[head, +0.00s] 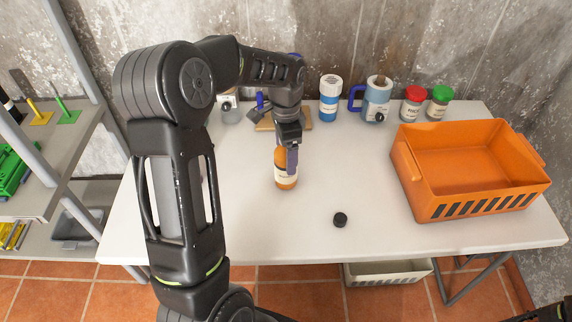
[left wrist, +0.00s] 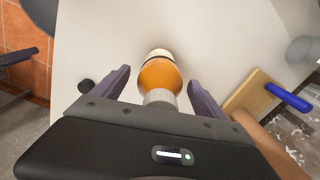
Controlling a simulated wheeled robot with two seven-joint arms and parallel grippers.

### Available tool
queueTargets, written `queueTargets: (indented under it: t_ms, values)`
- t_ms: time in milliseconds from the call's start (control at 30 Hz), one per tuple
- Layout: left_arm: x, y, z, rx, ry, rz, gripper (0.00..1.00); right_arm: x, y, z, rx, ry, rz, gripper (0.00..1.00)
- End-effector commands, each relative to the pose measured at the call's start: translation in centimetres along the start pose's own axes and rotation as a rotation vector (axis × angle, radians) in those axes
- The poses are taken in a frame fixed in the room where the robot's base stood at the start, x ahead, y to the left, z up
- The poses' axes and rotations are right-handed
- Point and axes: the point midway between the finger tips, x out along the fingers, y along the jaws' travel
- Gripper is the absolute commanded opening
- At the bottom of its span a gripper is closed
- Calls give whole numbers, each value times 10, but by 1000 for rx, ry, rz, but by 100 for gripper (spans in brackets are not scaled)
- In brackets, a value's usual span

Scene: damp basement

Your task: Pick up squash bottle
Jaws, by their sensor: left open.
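The squash bottle (head: 286,181), orange with a pale label, stands upright on the white table near its middle. In the left wrist view the bottle (left wrist: 160,77) sits between the two fingers, its top end pointing toward the palm. My left gripper (head: 289,160) is open, with its purple fingers around the upper part of the bottle. In the left wrist view the left gripper (left wrist: 160,90) shows a gap on both sides of the bottle. The bottle's top is hidden by the gripper in the head view. My right gripper is not clearly in view.
A small black cap (head: 340,219) lies on the table (head: 300,235) to the right. An orange crate (head: 470,197) stands at the right. A blue-labelled bottle (head: 329,108), a mug (head: 376,105) and red-lidded (head: 412,112) and green-lidded (head: 438,110) jars line the back. A wooden board (left wrist: 249,95) lies behind the bottle.

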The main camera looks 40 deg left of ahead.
Motion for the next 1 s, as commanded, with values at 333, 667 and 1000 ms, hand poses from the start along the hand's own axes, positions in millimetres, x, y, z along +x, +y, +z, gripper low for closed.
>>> queueTargets:
  t_ms: [333,667,1000]
  values:
    - [0,0,0,0,0,0,58,0,0,0,0,0,0,83]
    - [0,0,0,0,0,0,31,0,0,0,0,0,0,83]
    - [0,0,0,0,0,0,4,0,0,0,0,0,0,83]
